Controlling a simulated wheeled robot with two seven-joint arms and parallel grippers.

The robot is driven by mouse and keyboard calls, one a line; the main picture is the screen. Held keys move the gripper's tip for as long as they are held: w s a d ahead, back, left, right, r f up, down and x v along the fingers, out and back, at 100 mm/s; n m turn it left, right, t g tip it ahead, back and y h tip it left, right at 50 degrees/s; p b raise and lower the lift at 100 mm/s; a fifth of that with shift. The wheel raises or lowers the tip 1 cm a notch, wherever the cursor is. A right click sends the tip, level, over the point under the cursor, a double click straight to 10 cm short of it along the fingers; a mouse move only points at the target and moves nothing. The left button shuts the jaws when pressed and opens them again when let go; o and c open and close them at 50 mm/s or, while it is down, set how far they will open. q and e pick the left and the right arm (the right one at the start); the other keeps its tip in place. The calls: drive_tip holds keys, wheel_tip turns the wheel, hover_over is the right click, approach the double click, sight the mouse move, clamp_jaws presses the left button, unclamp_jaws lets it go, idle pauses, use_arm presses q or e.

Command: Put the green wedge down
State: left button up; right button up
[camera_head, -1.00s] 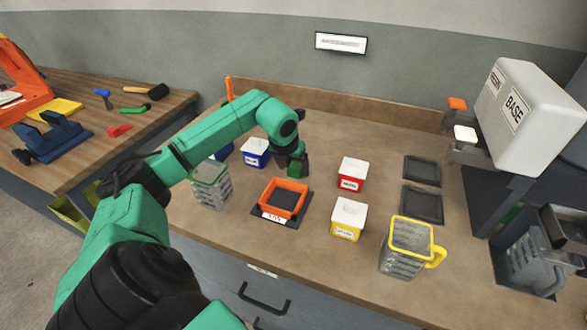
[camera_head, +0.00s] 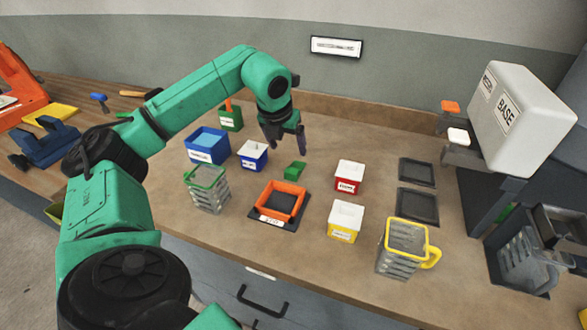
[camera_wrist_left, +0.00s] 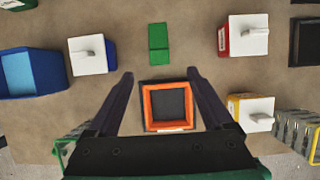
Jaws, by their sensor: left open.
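The green wedge (camera_head: 295,170) lies on the brown bench top, behind the orange square frame and between the blue and red lidded boxes. It also shows in the left wrist view (camera_wrist_left: 159,43), lying flat and clear of both fingers. My left gripper (camera_head: 285,143) is open and empty, raised above the bench behind the wedge in the head view. Its two dark fingers (camera_wrist_left: 162,75) are spread wide in the left wrist view. My right gripper is not in view.
The orange frame (camera_head: 300,209) stands on a dark pad. Around it are a blue box (camera_head: 252,155), a red box (camera_head: 349,178), a yellow box (camera_head: 345,222), a green-rimmed container (camera_head: 207,190) and a yellow-rimmed jug (camera_head: 403,250). A blue bin (camera_head: 207,147) stands left.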

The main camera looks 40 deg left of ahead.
sight(293, 168)
use_arm(q)
drive_tip(key=p+x, duration=0.3)
drive_tip(key=x, duration=0.8)
drive_tip(key=shift+s+a+f, duration=0.1)
drive_tip(key=shift+f, duration=0.1)
drive_tip(key=shift+a+f, duration=0.15)
drive_tip(key=shift+f, duration=0.25)
drive_tip(key=shift+r, duration=0.1)
clamp_jaws()
